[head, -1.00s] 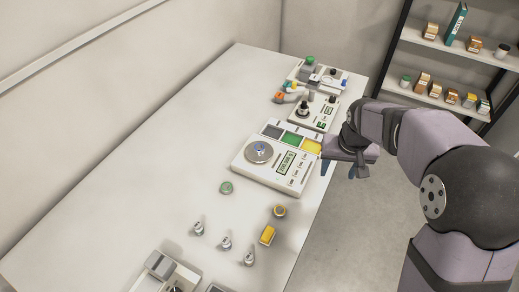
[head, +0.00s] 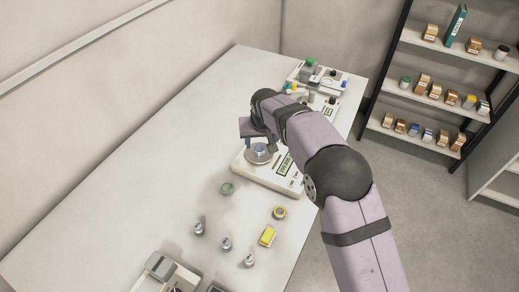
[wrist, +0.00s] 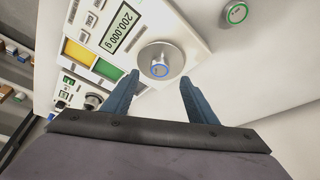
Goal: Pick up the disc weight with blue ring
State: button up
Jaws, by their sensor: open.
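The disc weight with the blue ring (wrist: 159,69) sits on the round metal pan (wrist: 172,53) of the white scale (wrist: 120,12). The scale's display reads 200.000 g. In the head view the weight (head: 260,147) and the scale (head: 268,176) are in the middle of the table. My gripper (wrist: 158,80) is open and empty, its two blue fingers apart on either side of the weight in the wrist view. In the head view my gripper (head: 262,140) is just above the pan. How far the fingertips are above the weight is hard to tell.
A green-ringed disc (head: 227,188), a yellow-ringed disc (head: 279,212), a yellow block (head: 267,236) and several small metal weights (head: 226,243) stand in front of the scale. More instruments (head: 318,75) are at the table's far end. The table's left side is clear.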

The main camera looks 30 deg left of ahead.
aim_at(259, 148)
jog(key=shift+p+x, duration=1.5)
jog(key=shift+x, duration=1.5)
jog(key=shift+w, duration=0.15)
jog(key=shift+c, duration=0.7)
jog(key=c, duration=1)
jog(key=shift+a+r, duration=0.1)
grip_shut()
jog(key=shift+r, duration=0.1)
